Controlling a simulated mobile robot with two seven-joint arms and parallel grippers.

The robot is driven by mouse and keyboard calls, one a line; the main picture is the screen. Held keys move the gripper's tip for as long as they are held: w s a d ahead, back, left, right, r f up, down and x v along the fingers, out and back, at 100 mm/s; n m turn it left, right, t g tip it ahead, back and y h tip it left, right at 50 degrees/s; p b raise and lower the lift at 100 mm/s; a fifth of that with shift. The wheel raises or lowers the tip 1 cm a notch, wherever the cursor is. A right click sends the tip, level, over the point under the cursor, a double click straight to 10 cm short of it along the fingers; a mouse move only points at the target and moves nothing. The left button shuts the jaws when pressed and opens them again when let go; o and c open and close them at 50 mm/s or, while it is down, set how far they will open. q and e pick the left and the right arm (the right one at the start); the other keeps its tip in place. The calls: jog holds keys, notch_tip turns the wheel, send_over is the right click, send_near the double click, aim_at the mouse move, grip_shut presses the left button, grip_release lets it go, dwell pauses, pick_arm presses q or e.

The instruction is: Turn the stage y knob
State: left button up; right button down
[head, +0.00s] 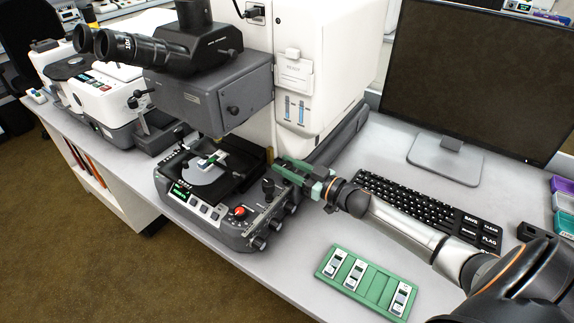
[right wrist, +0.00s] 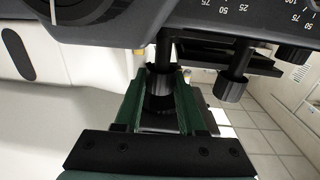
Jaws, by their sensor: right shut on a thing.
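The microscope's stage unit (head: 185,208) sits low on the bench, with a black stage and a white slide area on top. My right gripper (head: 284,166) has green fingers and reaches in from the right to the right side of the stage. In the right wrist view, the gripper (right wrist: 160,76) is shut on a black cylindrical knob (right wrist: 160,92) hanging on a dark shaft, with one finger on each side. A second black knob (right wrist: 232,88) hangs free to the right of it. The held knob is hidden by the fingers in the head view. My left gripper is not in view.
Several black knobs (head: 275,225) line the front right of the stage base, near a red button (head: 240,211). A green slide tray (head: 385,290) lies in front. A keyboard (head: 410,205) lies under my right arm. A monitor (head: 480,80) stands behind.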

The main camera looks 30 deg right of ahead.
dwell(0.4)
jog(key=c, duration=0.8)
grip_release()
jog(key=shift+o, duration=0.2)
jog(key=v, duration=1.2)
jog(key=shift+s, duration=0.2)
